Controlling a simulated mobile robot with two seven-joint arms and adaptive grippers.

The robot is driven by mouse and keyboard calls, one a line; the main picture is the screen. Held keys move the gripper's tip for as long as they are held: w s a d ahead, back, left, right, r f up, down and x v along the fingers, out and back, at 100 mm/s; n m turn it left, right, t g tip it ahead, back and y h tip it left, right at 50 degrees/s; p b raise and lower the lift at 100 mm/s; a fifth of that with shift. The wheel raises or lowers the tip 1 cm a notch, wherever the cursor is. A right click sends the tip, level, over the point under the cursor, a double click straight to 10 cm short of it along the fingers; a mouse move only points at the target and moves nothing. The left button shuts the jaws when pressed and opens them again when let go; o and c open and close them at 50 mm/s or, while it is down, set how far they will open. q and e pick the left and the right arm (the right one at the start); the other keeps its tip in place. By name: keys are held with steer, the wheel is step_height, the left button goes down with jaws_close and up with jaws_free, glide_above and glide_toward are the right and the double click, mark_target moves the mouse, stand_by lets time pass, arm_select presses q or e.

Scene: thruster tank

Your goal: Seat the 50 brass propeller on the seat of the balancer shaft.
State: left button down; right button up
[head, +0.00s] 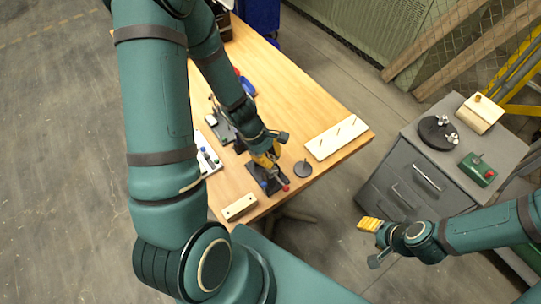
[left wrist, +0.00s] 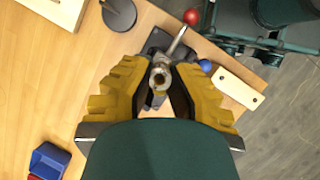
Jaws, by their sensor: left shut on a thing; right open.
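My left gripper (head: 268,160) is shut on a small metallic part with a round bored hub, which appears to be the propeller (left wrist: 160,75). It looks grey rather than clearly brass, and any size mark cannot be read. In the left wrist view the yellow fingers of the left gripper (left wrist: 161,82) flank the hub. Under it is a dark-based stand (left wrist: 155,41) with a red ball and a blue ball, apparently the balancer. Its shaft seat is mostly hidden, and I cannot tell whether the propeller touches it. My right gripper (head: 373,243) is open and empty, off the table's right side.
A dark disc with a peg (head: 302,171) and a pale board with pegs (head: 325,145) lie right of the stand. A wooden block (head: 240,207) is near the front edge. A grey cabinet (head: 470,195) holds a dark round stand (head: 432,140) and a green box (head: 478,170).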

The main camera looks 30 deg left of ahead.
arm_select(q)
steer(key=shift+f+b, duration=0.35)
steer(key=shift+b, duration=0.05)
steer(key=shift+f+b, duration=0.3)
steer(key=shift+f, duration=0.05)
steer(key=shift+f+b, duration=0.7)
steer(key=shift+b, duration=0.1)
stand_by(0.4)
steer(key=c, duration=1)
jaws_free()
steer(key=shift+r, duration=0.15)
